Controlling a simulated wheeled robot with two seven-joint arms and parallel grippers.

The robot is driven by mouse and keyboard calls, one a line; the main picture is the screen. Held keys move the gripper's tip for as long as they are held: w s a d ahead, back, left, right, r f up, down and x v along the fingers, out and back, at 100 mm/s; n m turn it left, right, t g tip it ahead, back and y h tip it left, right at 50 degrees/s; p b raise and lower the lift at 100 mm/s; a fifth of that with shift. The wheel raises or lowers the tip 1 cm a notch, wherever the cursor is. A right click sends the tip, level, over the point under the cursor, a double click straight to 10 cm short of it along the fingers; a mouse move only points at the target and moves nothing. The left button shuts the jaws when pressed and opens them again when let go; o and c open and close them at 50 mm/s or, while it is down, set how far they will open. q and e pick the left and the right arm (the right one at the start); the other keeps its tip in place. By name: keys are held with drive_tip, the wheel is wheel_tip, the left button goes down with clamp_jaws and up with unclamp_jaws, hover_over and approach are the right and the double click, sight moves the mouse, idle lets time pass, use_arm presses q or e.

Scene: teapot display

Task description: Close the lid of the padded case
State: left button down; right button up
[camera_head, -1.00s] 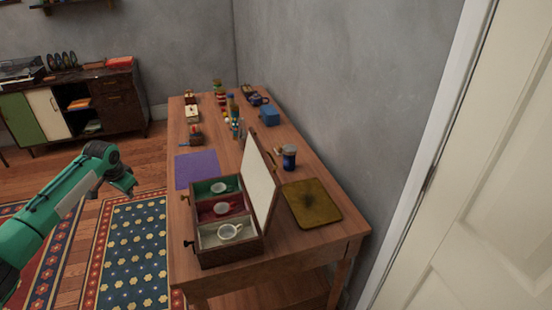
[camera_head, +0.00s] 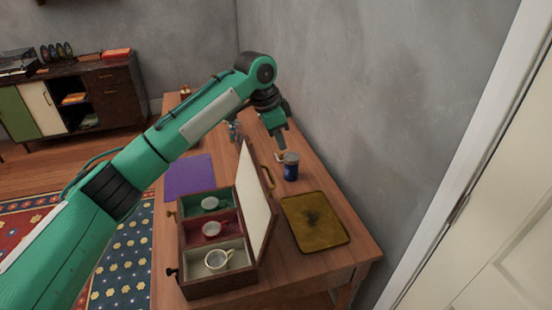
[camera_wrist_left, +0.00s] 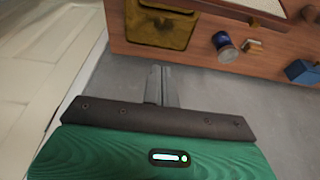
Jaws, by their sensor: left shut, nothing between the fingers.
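The padded case (camera_head: 217,285) stands on the table with its lid (camera_head: 256,208) raised, nearly upright and leaning a little to the right. A brass handle (camera_head: 264,178) shows on the lid's outer side. My left gripper (camera_head: 283,143) is shut and empty, above the table's wall side, beyond the lid and near the blue jar. In the left wrist view its fingers (camera_wrist_left: 162,86) are together, with the wall and table edge beyond. My right gripper is not in view.
A yellow-brown tray (camera_head: 315,236) lies right of the case. A purple mat (camera_head: 189,175) lies behind the case. The wall (camera_head: 385,110) bounds the table's right side.

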use_arm(q)
wheel_tip(320, 180, down, 9)
drive_tip(key=a+p, duration=0.1)
drive_tip(key=p, duration=0.2)
drive_tip(key=shift+s, duration=0.35)
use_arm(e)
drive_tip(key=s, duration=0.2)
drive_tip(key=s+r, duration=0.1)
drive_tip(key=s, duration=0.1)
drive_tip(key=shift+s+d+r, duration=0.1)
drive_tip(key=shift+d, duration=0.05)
use_arm(q)
drive_tip(key=shift+a, duration=0.2)
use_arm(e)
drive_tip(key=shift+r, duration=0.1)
